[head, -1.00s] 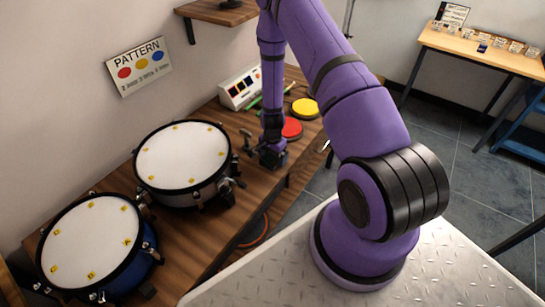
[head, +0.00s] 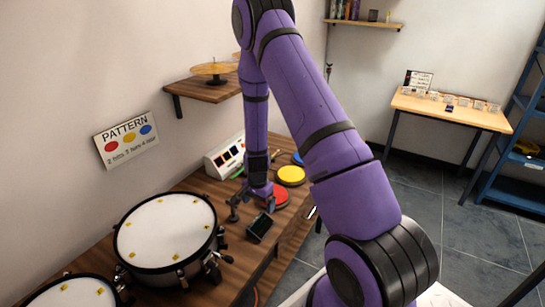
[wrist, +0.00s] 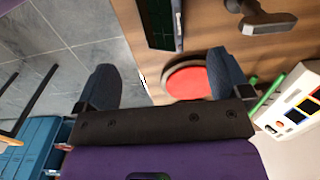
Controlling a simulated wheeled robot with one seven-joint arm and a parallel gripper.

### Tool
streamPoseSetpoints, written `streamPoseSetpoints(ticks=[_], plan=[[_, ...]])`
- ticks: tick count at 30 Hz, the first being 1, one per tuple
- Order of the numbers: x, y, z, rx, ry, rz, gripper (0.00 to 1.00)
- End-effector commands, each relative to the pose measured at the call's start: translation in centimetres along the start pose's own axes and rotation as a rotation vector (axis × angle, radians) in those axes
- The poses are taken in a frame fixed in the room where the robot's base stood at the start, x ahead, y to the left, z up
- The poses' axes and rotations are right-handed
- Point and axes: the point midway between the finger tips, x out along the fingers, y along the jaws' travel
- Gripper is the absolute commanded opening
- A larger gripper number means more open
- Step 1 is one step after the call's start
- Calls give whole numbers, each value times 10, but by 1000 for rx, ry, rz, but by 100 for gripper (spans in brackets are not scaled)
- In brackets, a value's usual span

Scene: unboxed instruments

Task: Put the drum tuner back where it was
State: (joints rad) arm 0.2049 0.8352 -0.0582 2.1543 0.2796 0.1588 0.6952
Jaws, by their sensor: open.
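The dark, flat device with a screen, which I take to be the drum tuner (head: 259,227), lies on the wooden bench near its front edge, right of the snare drum. In the wrist view the tuner (wrist: 161,22) shows at the top, partly cut off, beyond my fingertips. My gripper (head: 262,194) hangs over the bench just behind the tuner, beside the red pad (head: 279,197). In the wrist view my gripper (wrist: 164,68) is open, with nothing between its fingers, and the red pad (wrist: 187,82) shows between them.
A grey T-shaped tool (head: 234,206) stands left of the tuner. The white-topped snare drum (head: 166,232) is close by, with another drum (head: 75,293) further left. Behind are a yellow pad (head: 291,175), a white box (head: 225,156) and a wall shelf (head: 205,88).

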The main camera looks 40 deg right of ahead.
Motion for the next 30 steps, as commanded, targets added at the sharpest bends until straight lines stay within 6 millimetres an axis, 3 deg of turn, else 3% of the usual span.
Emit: streamPoseSetpoints(ticks=[5, 14, 23, 30], plan=[[-47, -12, 5, -70, 9, -39, 95], [-170, -21, 33, -291, 38, -126, 95], [-278, 0, 72, -514, 90, -196, 95], [-350, 35, 107, -691, 149, -238, 95]])
